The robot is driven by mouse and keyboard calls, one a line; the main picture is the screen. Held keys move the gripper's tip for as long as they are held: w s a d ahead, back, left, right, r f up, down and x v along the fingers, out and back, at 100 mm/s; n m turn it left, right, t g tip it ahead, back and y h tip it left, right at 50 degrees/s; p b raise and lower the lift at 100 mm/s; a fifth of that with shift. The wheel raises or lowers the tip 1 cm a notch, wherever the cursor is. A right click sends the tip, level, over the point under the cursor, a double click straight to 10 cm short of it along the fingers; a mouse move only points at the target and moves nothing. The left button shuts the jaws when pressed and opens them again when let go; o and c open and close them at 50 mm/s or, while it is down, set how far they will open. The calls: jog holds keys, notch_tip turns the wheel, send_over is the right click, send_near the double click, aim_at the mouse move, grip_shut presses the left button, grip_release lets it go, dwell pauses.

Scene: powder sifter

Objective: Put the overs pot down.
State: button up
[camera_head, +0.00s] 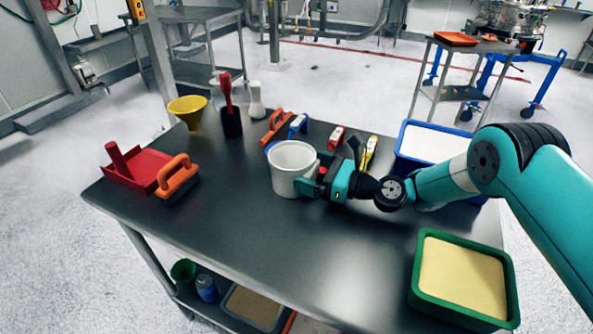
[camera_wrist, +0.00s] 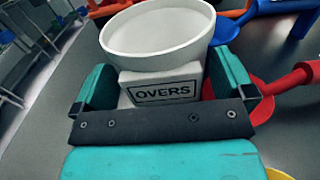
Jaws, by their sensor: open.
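The overs pot (camera_head: 291,170) is a white, round, open-topped pot standing upright on the dark metal table (camera_head: 240,235). In the wrist view the pot (camera_wrist: 158,45) shows a boxy front with a label reading OVERS. My gripper (camera_head: 313,178) reaches in from the right at the pot's side. In the wrist view the teal fingers of my gripper (camera_wrist: 165,90) stand on either side of the labelled front. The jaws are open around it. The pot's base is partly hidden in the wrist view.
Behind the pot lie an orange brush (camera_head: 277,127), a blue tool (camera_head: 298,125) and a red scoop (camera_head: 337,137). A blue tray (camera_head: 402,172) and a green tray (camera_head: 418,280) stand at right. A red dustpan (camera_head: 130,168) is at left. The table's front middle is clear.

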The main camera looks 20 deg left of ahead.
jog(key=c, duration=1)
jog(key=shift+c, duration=0.2)
